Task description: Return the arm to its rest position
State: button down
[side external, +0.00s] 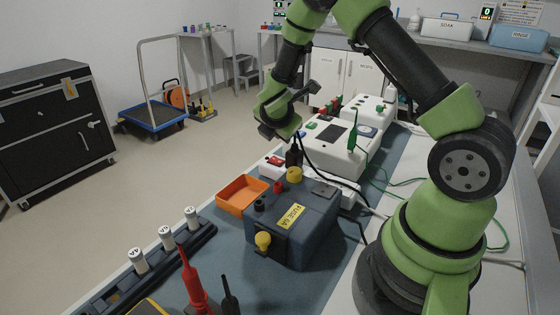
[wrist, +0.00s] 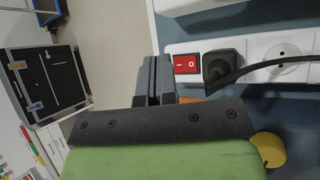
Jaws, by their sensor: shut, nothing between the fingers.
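My gripper (side external: 280,127) is raised above the bench, behind the dark blue-grey box in the side view. In the wrist view its dark fingers (wrist: 155,80) are together with nothing between them. The white power strip (wrist: 265,54) lies beyond the fingers, with a red switch (wrist: 186,64) and a black plug (wrist: 218,68) seated in it. My gripper appears apart from the plug; the exact gap is hard to tell.
The blue-grey fuse box (side external: 318,228) and the orange tray (side external: 219,194) stand on the mat. White ventilator units (side external: 330,150) with cables line the bench behind. Red and black probes (side external: 194,282) stand at the front.

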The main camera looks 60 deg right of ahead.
jog(key=s+a+r+m+y, duration=0.1)
jog(key=s+a+r+m, duration=0.2)
jog(key=s+r+m, duration=0.3)
jog(key=s+a+r+m, duration=0.3)
jog(key=r+m, duration=0.3)
jog(key=r, duration=0.3)
jog(key=s+a+r+m+t+y, duration=0.3)
jog(key=s+a+r+m+y, duration=0.2)
jog(key=s+a+m+y, duration=0.3)
jog(key=s+a, duration=0.4)
jog(key=shift+s+a+m, duration=0.3)
jog(key=shift+a, duration=0.1)
